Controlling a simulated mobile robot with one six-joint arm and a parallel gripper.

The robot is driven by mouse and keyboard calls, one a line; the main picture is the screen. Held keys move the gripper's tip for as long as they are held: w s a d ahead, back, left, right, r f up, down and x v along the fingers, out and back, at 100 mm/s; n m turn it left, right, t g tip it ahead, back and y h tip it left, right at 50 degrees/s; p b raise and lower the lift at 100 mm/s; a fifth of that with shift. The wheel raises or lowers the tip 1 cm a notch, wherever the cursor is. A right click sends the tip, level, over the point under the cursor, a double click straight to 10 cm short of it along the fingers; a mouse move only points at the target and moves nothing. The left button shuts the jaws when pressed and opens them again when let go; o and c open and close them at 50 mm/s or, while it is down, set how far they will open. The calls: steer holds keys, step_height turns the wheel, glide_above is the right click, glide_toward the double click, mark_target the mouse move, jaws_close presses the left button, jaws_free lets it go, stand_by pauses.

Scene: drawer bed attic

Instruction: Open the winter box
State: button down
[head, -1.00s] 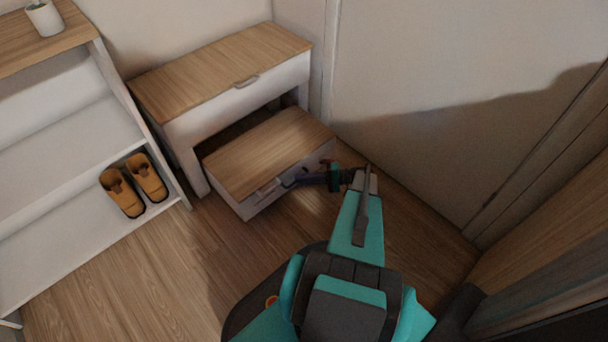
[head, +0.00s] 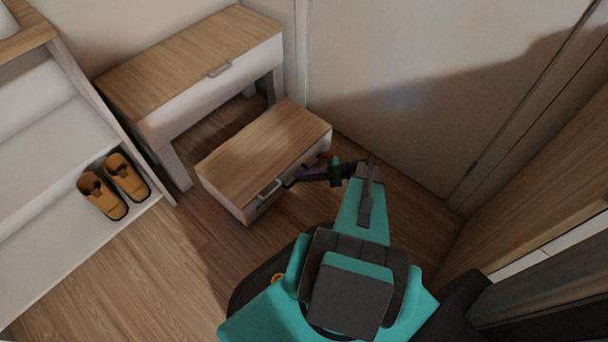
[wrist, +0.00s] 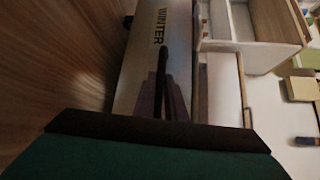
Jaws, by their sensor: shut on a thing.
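The winter box (head: 262,148) is a low white box with a wood-grain lid, standing on the floor in front of a bench. Its front face has a pale bar handle (head: 270,188). In the wrist view the box face (wrist: 137,65) carries the word WINTER and the handle shows as a dark bar (wrist: 161,75). My gripper (head: 291,182) reaches the front of the box from the right and is shut on the handle; its fingers (wrist: 160,98) are beside the bar. The lid lies flat on the box. The inside of the box is hidden.
The white bench with a wooden top (head: 190,70) stands behind the box. A white shelf (head: 60,200) at the left holds a pair of orange slippers (head: 113,186). A wall is behind and right. Wooden furniture (head: 530,190) is close on the right. Floor is clear at front left.

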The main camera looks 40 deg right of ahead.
steer(key=shift+w+d+r, duration=0.1)
steer(key=shift+w+d, duration=0.1)
steer(key=shift+d, duration=0.15)
steer(key=c, duration=1.8)
jaws_free()
steer(key=shift+a, duration=0.2)
steer(key=shift+s, duration=0.1)
steer(key=p+v, duration=0.3)
steer(key=v, duration=1)
steer(key=shift+s+d+p, duration=0.2)
steer(key=shift+d+p, duration=0.1)
steer(key=shift+a, duration=0.1)
